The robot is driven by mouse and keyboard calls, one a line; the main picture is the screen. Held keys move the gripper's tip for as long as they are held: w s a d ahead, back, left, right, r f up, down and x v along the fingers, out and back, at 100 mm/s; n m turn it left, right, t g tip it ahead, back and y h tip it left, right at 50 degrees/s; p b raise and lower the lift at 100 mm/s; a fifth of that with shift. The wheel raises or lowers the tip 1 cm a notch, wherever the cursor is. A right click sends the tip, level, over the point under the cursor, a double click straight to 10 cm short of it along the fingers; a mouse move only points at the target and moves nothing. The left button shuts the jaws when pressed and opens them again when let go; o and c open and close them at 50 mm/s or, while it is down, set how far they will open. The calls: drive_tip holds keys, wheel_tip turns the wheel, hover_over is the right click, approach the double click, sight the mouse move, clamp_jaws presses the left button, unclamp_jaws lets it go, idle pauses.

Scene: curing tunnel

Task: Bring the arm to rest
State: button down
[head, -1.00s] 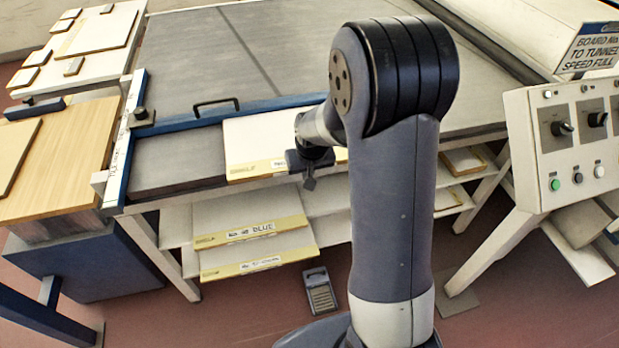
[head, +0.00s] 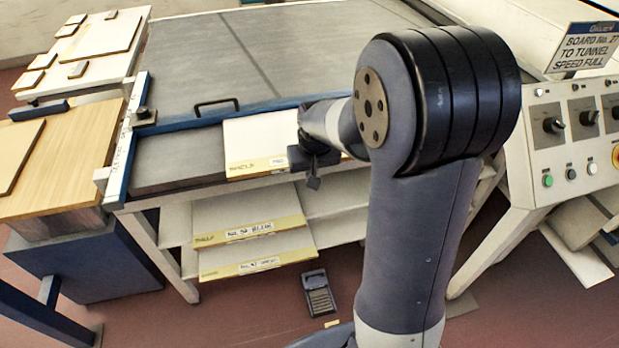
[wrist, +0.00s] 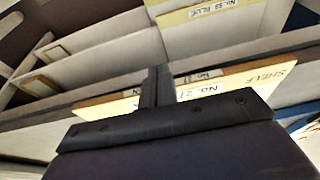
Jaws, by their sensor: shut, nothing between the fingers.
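My gripper (head: 314,178) hangs at the front edge of the grey machine bed, beside the right part of a pale board labelled "SHELF" (head: 250,140). My arm rises in front of the camera and hides part of the bed behind it. The gripper is shut and empty, its fingers pressed together. In the wrist view my gripper (wrist: 157,85) points over the front edge of a board labelled "SHELF" and "No. 27" (wrist: 245,82). I cannot tell whether the fingertips touch anything.
Shelves under the bed hold labelled boards (head: 250,232). A control panel (head: 570,140) stands at the right, with a sign (head: 588,46) above it. A wooden-topped table (head: 60,170) stands at the left. A small grey-blue device (head: 318,292) lies on the floor.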

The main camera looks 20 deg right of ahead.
drive_tip(key=v, duration=0.4)
drive_tip(key=shift+s+r, duration=0.1)
drive_tip(key=shift+r, duration=0.25)
drive_tip(key=shift+f, duration=0.15)
